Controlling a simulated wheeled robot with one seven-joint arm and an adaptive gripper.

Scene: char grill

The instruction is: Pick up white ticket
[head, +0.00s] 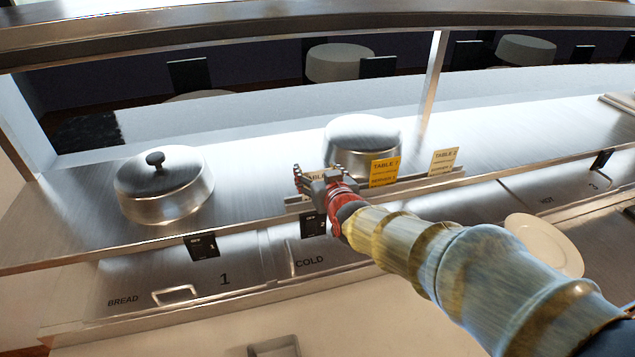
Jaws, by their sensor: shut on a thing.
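The white ticket (317,174) stands in the metal ticket rail on the steel shelf, at the centre of the head view. Only a pale upper strip with part of the word "TABLE" shows; my gripper hides most of it. My gripper (306,180) is at the left end of the rail, shut on this ticket. The ticket's lower edge is hidden, so I cannot tell whether it touches the rail.
An orange-yellow ticket (384,172) and a paler yellow ticket (444,161) stand to the right in the ticket rail (420,182). A steel dome lid (363,140) is behind the rail, another lid (165,187) to the left. A white plate (545,243) is lower right.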

